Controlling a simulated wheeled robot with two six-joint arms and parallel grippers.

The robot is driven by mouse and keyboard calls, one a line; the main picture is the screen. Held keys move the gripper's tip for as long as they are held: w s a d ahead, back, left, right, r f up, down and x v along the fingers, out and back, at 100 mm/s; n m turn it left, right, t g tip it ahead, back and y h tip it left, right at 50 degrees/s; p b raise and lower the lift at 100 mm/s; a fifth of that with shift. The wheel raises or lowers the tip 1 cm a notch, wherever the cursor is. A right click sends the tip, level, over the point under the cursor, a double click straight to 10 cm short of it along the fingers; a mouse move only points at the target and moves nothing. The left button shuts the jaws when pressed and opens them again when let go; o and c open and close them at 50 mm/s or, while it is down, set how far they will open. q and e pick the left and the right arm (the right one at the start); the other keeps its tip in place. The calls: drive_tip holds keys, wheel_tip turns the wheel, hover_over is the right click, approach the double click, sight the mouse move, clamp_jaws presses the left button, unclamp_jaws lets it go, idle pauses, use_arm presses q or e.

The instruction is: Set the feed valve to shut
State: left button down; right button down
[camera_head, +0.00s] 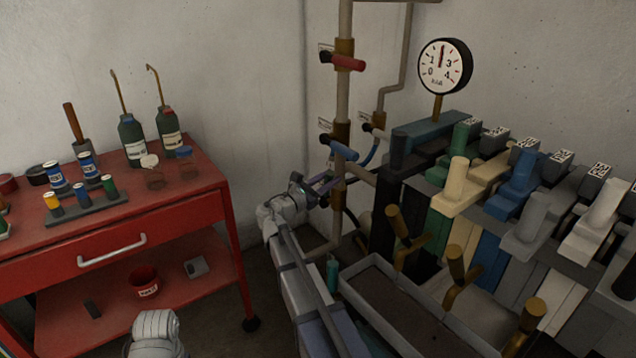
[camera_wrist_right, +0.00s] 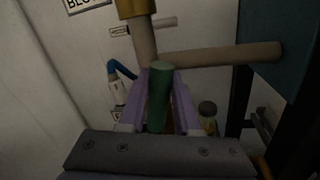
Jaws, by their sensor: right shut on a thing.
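My right gripper (camera_head: 326,185) is at the lower part of the upright pipe (camera_head: 343,100). In the right wrist view its two purple fingers (camera_wrist_right: 158,103) are shut on a green handle (camera_wrist_right: 159,92), which points towards the camera. In the head view the gripper hides most of this handle. Above it on the same pipe are a valve with a blue handle (camera_head: 343,151) and, higher, one with a red handle (camera_head: 348,62). I cannot read which label says feed. My left gripper's fingers are not in view.
A round gauge (camera_head: 444,66) stands right of the pipes. A bank of coloured levers (camera_head: 520,180) and a grey trough (camera_head: 350,290) lie to the right of my right arm. A red cart (camera_head: 200,196) with bottles and cans stands left. A label (camera_wrist_right: 88,4) reads partly "BLO".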

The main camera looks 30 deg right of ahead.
drive_tip(key=s+f+m+g+h+b, duration=0.2)
drive_tip(key=s+f+m+b, duration=0.6)
drive_tip(key=m+b, duration=0.5)
drive_tip(key=shift+d+f+m+g, duration=0.3)
drive_tip(key=shift+f+m+g, duration=0.2)
drive_tip(key=shift+f+m, duration=1.2)
drive_tip(key=shift+s+r+m, duration=0.1)
drive_tip(key=shift+r+m, duration=0.1)
drive_tip(key=shift+m, duration=0.3)
drive_tip(key=c, duration=0.6)
unclamp_jaws()
drive_tip(key=shift+a, duration=0.1)
drive_tip(key=b+v, duration=0.2)
drive_tip(key=v, duration=0.5)
drive_tip(key=shift+a, duration=0.25)
